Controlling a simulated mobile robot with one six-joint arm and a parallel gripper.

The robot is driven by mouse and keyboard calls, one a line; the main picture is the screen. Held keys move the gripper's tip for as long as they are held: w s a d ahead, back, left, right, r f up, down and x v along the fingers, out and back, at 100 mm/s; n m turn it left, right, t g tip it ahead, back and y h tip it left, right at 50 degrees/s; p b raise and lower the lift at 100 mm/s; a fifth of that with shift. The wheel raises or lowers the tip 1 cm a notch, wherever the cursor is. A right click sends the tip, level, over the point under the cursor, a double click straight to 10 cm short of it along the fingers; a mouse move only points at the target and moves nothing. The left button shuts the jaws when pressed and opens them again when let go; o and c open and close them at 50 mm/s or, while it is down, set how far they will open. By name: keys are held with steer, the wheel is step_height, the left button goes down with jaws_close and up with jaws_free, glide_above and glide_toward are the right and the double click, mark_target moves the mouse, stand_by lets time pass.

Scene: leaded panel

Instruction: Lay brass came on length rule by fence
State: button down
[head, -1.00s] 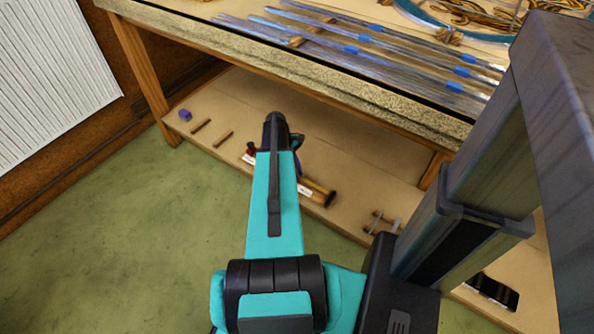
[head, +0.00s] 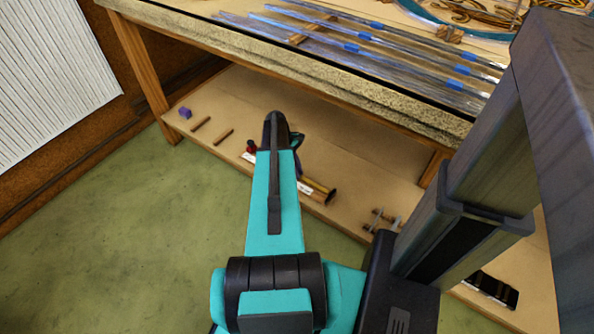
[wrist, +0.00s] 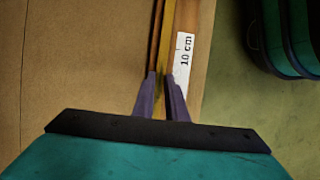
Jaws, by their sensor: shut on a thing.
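My gripper (wrist: 161,75) is shut on the brass came (wrist: 168,40), a thin yellow strip running away from me between the two purple fingers in the wrist view. The length rule (wrist: 182,62), with a white patch marked "10 cm", lies close along the right side of the came. A brown strip that looks like the fence (wrist: 155,35) runs along the left. I cannot tell whether the came touches the rule or is just above it. In the head view my arm hides the fingertips and most of the came; a white rule label (head: 304,188) shows to the right.
The rule is on the low shelf (head: 350,180) under a bench. Two short brown sticks (head: 222,136) and a purple block (head: 185,113) lie left on the shelf, and a small metal piece (head: 382,219) lies right. Clear strips lie on the bench top (head: 180,12) above.

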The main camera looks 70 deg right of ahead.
steer(key=c, duration=1.7)
jaws_free()
steer(key=shift+f, duration=0.1)
steer(key=p+v, duration=0.2)
steer(key=v, duration=1.2)
